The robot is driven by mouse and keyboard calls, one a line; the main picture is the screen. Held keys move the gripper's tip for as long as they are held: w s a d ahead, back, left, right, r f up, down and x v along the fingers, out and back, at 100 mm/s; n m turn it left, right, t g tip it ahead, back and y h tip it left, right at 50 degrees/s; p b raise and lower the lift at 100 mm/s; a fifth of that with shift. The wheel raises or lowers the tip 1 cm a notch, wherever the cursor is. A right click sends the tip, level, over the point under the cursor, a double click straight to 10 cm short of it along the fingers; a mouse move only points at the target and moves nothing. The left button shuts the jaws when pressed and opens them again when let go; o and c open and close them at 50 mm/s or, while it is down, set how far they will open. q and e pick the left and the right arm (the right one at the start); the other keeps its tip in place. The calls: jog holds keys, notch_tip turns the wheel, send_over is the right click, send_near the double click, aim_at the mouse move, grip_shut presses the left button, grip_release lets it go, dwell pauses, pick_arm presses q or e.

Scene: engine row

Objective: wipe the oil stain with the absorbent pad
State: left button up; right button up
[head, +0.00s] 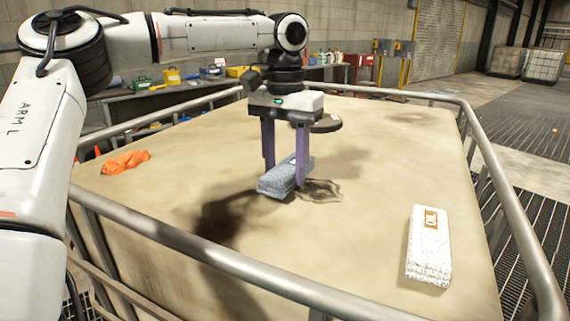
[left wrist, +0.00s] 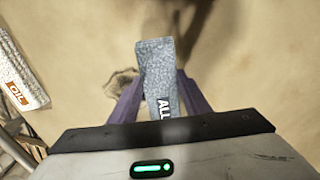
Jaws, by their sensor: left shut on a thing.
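My left gripper (head: 286,180) is shut on a grey pad (head: 279,180), which shows between the purple fingers in the left wrist view (left wrist: 157,65) with the letters "ALL" on it. The pad is tilted and low over the tan top; I cannot tell if it touches. A dark, streaky stain (head: 325,189) lies just right of the pad; part of it shows left of the pad in the left wrist view (left wrist: 119,84). A white pad with an orange "OIL" label (head: 429,250) lies apart at the right; it also shows in the left wrist view (left wrist: 20,75). My right gripper is not in view.
A metal rail (head: 215,256) runs around the tan top (head: 330,265). An orange cloth (head: 125,162) lies at the left, and a dark round cap (head: 327,124) is behind the gripper. A cluttered bench (head: 150,103) stands beyond. The front middle is clear.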

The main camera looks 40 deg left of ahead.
aim_at(321, 193)
pick_arm(q)
jog(key=shift+f, duration=0.85)
jog(key=shift+w+d+r, duration=0.1)
jog(key=shift+w+d, duration=0.25)
jog(key=shift+d, duration=0.55)
jog(key=shift+w+d, duration=0.3)
jog(key=shift+d, duration=0.6)
jog(key=shift+w+d+f, duration=0.1)
jog(key=shift+w+d, duration=0.3)
jog(key=shift+d, duration=0.75)
jog(key=shift+w+d+f, duration=0.1)
jog(key=shift+w+d, duration=0.25)
jog(key=shift+d, duration=0.75)
jog(key=shift+w+d+f, duration=0.1)
jog(key=shift+w+d, duration=0.3)
jog(key=shift+d, duration=0.75)
jog(key=shift+w+a, duration=0.3)
jog(key=shift+w, duration=0.45)
jog(key=shift+s+a+r, duration=0.1)
jog(key=shift+s+a, duration=0.1)
jog(key=shift+a, duration=0.45)
jog(key=shift+s+a+r, duration=0.1)
jog(key=shift+s+a, duration=0.1)
jog(key=shift+a, duration=0.4)
jog(key=shift+s+a+r, duration=0.1)
jog(key=shift+s+a, duration=0.1)
jog(key=shift+a, duration=0.45)
